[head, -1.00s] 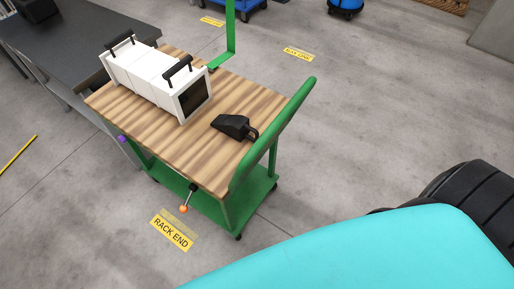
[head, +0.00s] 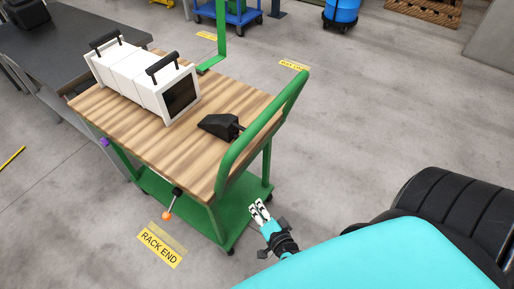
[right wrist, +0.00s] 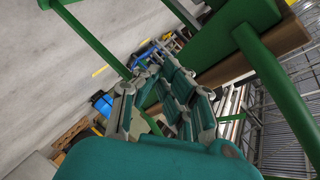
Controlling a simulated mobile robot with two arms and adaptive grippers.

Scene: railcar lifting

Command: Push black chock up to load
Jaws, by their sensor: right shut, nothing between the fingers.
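The black chock (head: 221,126) is a wedge lying on the wooden top of the green cart, near its handle end. The load is a white box (head: 146,78) with two black handles and a dark end panel. It stands on the same top, left of the chock, with bare wood between them. My right gripper (head: 260,210) is shut and empty, in front of the cart's handle end and below the top. In the right wrist view its fingers (right wrist: 168,85) point toward the green cart frame. My left gripper is not in view.
The green push handle (head: 262,125) rises at the cart's near right end, between my right gripper and the chock. A grey table (head: 65,55) stands against the cart's left side. An orange-tipped lever (head: 167,214) sticks out of the cart's front.

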